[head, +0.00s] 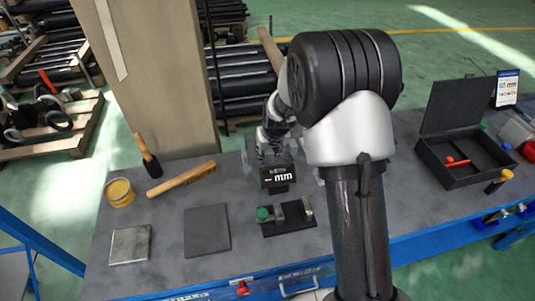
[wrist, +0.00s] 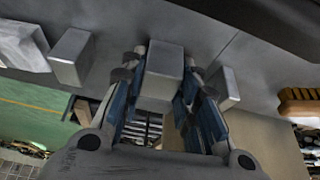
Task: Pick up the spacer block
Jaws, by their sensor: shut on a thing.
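My gripper (wrist: 163,78) is shut on a plain grey block, the spacer block (wrist: 165,62), with one finger on each side of it. In the head view my gripper (head: 273,148) is low over the workbench, behind a small dark sign ending in "mm" (head: 278,177). The held block cannot be made out there. In the wrist view the block's far end is close to the grey bench surface; I cannot tell whether it touches. Another grey block (wrist: 70,56) stands to one side and a further one (wrist: 225,88) stands close to the other finger.
A black fixture with a green knob (head: 264,214) is in front of the sign. An open black case (head: 463,175) is right. A pillar (head: 150,75) rises behind.

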